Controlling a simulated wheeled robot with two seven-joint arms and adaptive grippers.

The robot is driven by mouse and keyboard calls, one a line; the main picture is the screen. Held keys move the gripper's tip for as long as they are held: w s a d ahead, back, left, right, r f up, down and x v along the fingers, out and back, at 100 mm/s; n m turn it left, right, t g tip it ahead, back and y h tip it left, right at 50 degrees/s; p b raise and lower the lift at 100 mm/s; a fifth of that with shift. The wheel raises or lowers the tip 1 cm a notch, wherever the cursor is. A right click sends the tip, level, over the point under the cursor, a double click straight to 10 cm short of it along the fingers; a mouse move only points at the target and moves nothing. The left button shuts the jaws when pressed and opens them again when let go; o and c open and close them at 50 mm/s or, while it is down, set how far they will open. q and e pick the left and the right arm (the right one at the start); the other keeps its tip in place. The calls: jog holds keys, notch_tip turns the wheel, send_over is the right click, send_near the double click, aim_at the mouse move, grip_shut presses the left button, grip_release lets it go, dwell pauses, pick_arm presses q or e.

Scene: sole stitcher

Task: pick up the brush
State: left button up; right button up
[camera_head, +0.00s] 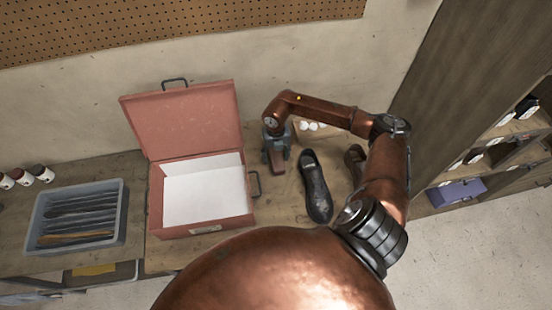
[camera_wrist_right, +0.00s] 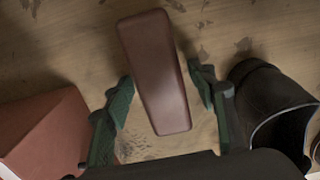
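The brush (camera_wrist_right: 158,85), a smooth reddish-brown tapered block, lies on the wooden bench. In the right wrist view it is between the two green fingers of my right gripper (camera_wrist_right: 162,82), which is open, with a gap on both sides. In the head view the brush (camera_head: 278,167) pokes out below my right gripper (camera_head: 276,150), between the red box and a black shoe; its upper part is hidden by the gripper. I cannot tell the height of the fingers above the bench. My left gripper is not in view.
An open red box (camera_head: 202,226) with a white inside stands left of the brush. A black shoe (camera_head: 316,188) stands close on the right, with a brown shoe (camera_head: 354,160) beyond. A grey tray (camera_head: 112,237) is far left. White round items (camera_head: 310,126) sit behind.

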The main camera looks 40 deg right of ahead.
aim_at(276, 156)
jog(key=c, duration=1.1)
jog(key=shift+r, duration=0.5)
notch_tip(276, 156, up, 2)
jog(key=shift+r+b, duration=0.1)
jog(key=shift+b, duration=0.2)
jog(key=s+a+r, duration=0.2)
jog(key=r, duration=0.1)
jog(key=s+a+r, duration=0.1)
jog(key=r, duration=0.1)
jog(key=s+a+r, duration=0.1)
jog(key=s+a, duration=0.1)
jog(key=s+a+r, duration=0.2)
jog(key=s+a+r+b, duration=0.1)
jog(key=s+a, duration=0.2)
jog(key=shift+r, duration=0.4)
